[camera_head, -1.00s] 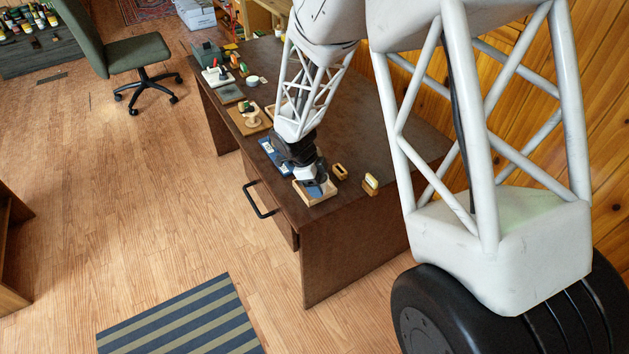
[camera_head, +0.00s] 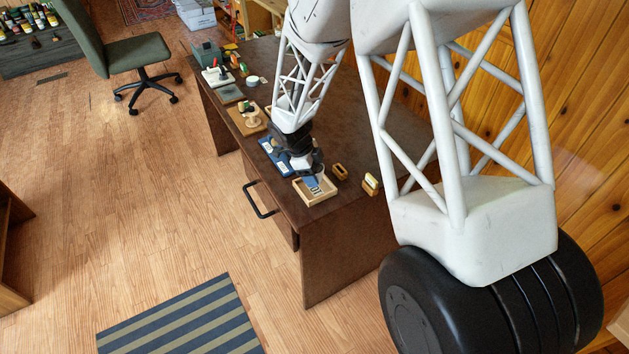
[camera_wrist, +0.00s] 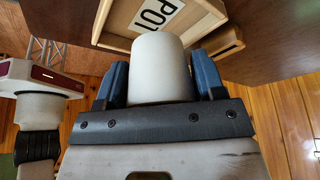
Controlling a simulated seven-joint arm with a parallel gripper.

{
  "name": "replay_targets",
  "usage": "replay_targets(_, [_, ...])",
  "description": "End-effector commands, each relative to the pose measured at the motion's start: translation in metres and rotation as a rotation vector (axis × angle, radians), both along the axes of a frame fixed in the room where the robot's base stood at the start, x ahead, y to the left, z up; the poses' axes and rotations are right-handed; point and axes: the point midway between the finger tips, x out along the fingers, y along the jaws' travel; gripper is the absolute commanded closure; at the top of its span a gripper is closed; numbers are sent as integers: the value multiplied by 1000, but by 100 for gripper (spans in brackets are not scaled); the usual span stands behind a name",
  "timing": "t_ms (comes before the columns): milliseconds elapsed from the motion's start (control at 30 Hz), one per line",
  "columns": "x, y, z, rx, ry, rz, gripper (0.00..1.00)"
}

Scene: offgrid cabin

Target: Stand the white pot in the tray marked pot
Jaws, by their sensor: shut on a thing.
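The white pot (camera_wrist: 160,68) is a smooth pale cylinder held between the blue fingers of my gripper (camera_wrist: 161,80) in the wrist view. The light wooden tray (camera_wrist: 118,25), with a white label reading POT, is just beyond the pot and partly covered by it. In the head view my gripper (camera_head: 314,182) is at the same tray (camera_head: 318,199), near the desk's front corner. The pot cannot be made out clearly there. I cannot tell whether the pot touches the tray.
Two small wooden blocks (camera_head: 340,171) (camera_head: 371,184) stand right of the tray on the dark desk (camera_head: 345,215). A blue labelled holder (camera_head: 270,152) lies behind-left of the tray. A wooden board (camera_head: 247,119) and several small items stand farther back. A drawer handle (camera_head: 260,200) sticks out in front.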

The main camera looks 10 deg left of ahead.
Motion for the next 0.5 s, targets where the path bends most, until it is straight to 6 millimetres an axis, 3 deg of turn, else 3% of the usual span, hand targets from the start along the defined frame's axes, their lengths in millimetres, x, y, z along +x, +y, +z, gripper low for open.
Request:
replay_targets(300, [-1,-1,-30,-2,2,0,67])
replay_targets(500, [-1,-1,-34,-1,1,0,67])
